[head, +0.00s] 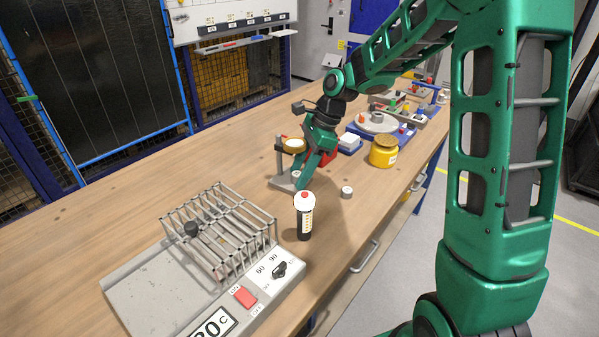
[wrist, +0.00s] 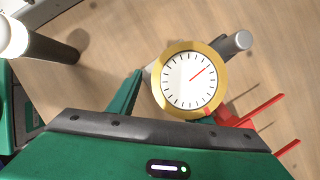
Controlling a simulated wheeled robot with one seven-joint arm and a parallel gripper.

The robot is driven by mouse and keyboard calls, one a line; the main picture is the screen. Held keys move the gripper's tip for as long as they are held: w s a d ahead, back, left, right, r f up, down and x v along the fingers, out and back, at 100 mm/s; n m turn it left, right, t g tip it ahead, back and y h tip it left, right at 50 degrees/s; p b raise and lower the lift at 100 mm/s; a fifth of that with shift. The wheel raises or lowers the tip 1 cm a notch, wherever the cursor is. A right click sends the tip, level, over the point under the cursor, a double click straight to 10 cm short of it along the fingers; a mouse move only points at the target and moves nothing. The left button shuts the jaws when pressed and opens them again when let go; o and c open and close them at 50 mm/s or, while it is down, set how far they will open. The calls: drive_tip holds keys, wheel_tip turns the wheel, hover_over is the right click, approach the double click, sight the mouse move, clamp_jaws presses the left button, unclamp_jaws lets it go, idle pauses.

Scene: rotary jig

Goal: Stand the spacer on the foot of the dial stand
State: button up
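The dial stand has a grey post (head: 279,156), a brass-rimmed dial (head: 293,145) and a flat grey foot (head: 278,183) on the bench. In the wrist view the dial (wrist: 188,80) covers much of the finger area. My gripper (head: 301,182) points down at the foot's right side, below the dial. A small pale round piece (head: 296,174) shows beside the fingertips over the foot; I cannot tell whether it is held. A short grey cylinder (head: 346,192) with a pale top stands on the bench to the right. I cannot tell which piece is the spacer. One green finger shows in the wrist view.
A dark bottle with a white top (head: 304,222) stands in front of the foot. A hotplate with a wire rack (head: 150,290) is at the front left. A yellow jar (head: 383,152) and a blue-based turntable (head: 377,122) stand behind. Red prongs (wrist: 262,110) lie near the dial.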

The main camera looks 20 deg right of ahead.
drive_tip(key=v, duration=1)
drive_tip(key=shift+r, duration=0.35)
drive_tip(key=shift+d, duration=0.1)
drive_tip(key=shift+c, duration=0.3)
